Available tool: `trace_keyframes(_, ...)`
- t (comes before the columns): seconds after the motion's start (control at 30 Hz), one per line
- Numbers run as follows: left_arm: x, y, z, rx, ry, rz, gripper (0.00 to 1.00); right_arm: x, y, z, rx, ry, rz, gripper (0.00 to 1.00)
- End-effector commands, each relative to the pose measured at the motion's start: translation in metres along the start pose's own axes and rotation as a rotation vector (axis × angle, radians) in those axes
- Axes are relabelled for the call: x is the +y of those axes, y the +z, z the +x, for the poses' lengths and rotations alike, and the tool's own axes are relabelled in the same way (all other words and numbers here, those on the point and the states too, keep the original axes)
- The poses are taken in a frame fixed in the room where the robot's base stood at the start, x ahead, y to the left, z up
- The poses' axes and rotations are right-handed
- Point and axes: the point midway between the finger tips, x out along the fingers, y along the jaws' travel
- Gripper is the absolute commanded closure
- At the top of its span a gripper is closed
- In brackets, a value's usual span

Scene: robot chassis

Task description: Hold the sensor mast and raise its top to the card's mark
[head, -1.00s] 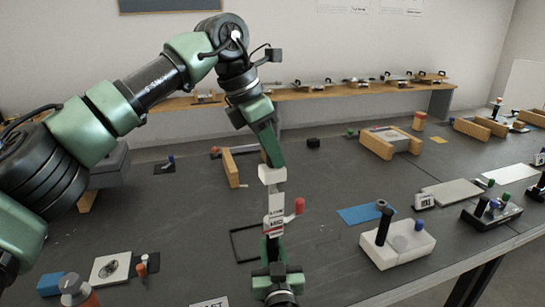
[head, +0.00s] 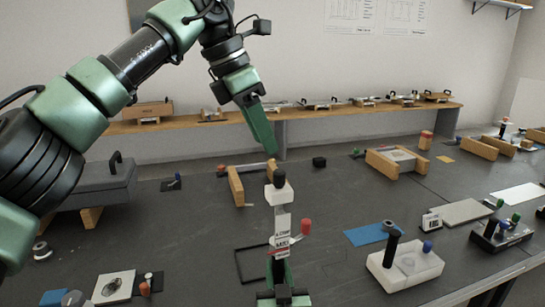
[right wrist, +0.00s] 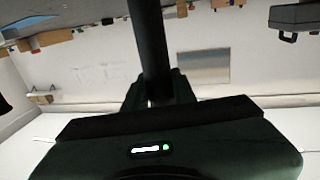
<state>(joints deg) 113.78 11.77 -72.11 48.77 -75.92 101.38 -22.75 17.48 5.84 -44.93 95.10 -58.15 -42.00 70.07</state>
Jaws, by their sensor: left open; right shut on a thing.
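The sensor mast (head: 281,222) stands upright at the centre front, with a white block and a black cap (head: 279,179) on top. A small printed card (head: 281,243) with a red band shows on it, and a red knob (head: 305,226) sticks out to its right. The print is too small to read. My right gripper (head: 280,272) is shut on the mast low down; in the right wrist view a dark pole (right wrist: 150,50) runs up from between its fingers. My left gripper (head: 271,148) is open just above the cap, apart from it.
A black frame (head: 250,264) lies left of the mast. A white block with posts (head: 405,270) and a blue mat (head: 368,234) are to the right. A wooden piece (head: 236,186) stands behind left. A grey case (head: 95,182) is partly behind my left arm.

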Motion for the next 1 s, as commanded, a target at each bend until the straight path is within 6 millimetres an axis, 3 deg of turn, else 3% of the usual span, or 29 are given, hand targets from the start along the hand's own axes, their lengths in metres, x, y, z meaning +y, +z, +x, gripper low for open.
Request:
trace_keyframes(0.2,0.0,0.0,-0.027,0.0,0.001,-0.001,0.56,0.0,0.001,0.0,-0.002,0.0,0.0,1.0)
trace_keyframes(0.63,0.0,0.0,-0.031,0.001,0.0,0.0,0.56,0.0,0.001,0.0,-0.002,-0.001,0.0,1.0)
trace_keyframes(0.67,0.0,0.0,-0.031,0.001,0.0,0.0,0.56,0.0,0.001,0.0,-0.002,-0.001,0.0,0.71)
trace_keyframes(0.73,0.0,0.0,-0.031,0.001,0.0,0.0,0.56,0.0,0.001,0.0,-0.001,-0.001,0.0,0.52)
trace_keyframes(1.0,0.0,0.0,-0.03,0.001,0.0,0.0,0.56,0.0,0.0,0.0,0.0,-0.001,0.0,0.46)
